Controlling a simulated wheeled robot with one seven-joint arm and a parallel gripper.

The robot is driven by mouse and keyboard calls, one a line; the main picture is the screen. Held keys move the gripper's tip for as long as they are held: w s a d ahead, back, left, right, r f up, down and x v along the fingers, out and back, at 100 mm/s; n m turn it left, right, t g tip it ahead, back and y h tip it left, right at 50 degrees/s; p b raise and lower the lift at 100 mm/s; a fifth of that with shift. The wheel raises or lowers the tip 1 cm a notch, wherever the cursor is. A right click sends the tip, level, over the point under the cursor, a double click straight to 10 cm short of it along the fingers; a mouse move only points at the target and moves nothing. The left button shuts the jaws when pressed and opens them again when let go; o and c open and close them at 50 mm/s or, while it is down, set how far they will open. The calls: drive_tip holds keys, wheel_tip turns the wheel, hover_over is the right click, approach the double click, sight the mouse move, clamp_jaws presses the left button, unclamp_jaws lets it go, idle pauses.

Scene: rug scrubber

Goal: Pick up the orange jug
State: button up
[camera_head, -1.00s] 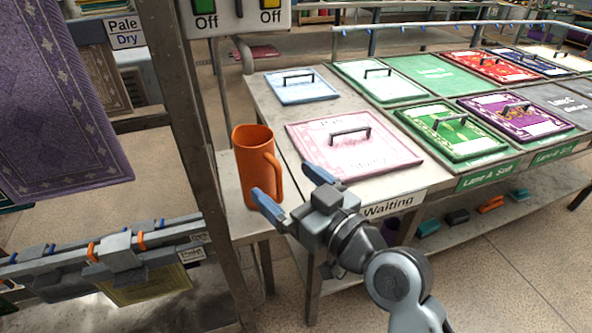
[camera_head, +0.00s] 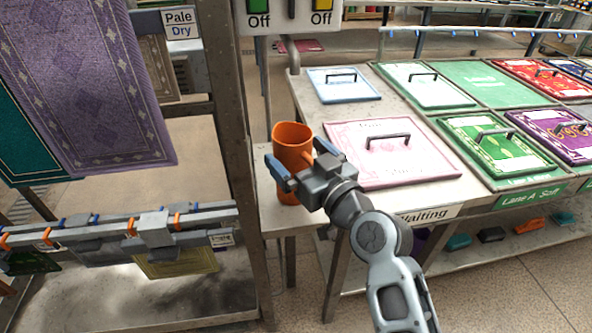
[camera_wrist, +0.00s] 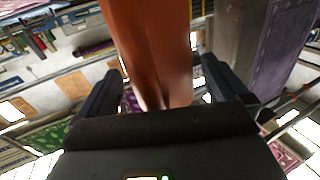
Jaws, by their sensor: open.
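The orange jug (camera_head: 291,137) stands upright on a small grey side stand (camera_head: 268,217) left of the "Waiting" table. My gripper (camera_head: 300,163) is open in front of the jug, its blue-tipped fingers spread to either side of the jug's body in the head view. The gripper hides much of the jug's handle and lower right side. In the wrist view the jug (camera_wrist: 150,45) fills the upper middle, between the two dark fingers (camera_wrist: 152,85). I cannot tell whether either finger touches it.
A metal post (camera_head: 232,120) rises just left of the stand. The "Waiting" table (camera_head: 400,198) with a pink handled rug panel (camera_head: 390,165) is close on the right. Purple rugs (camera_head: 90,80) hang at left above a clamp rail (camera_head: 110,235).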

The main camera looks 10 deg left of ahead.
drive_tip(key=shift+c, duration=0.3)
drive_tip(key=c, duration=1.3)
drive_tip(key=shift+c, duration=1)
drive_tip(key=shift+r, duration=0.2)
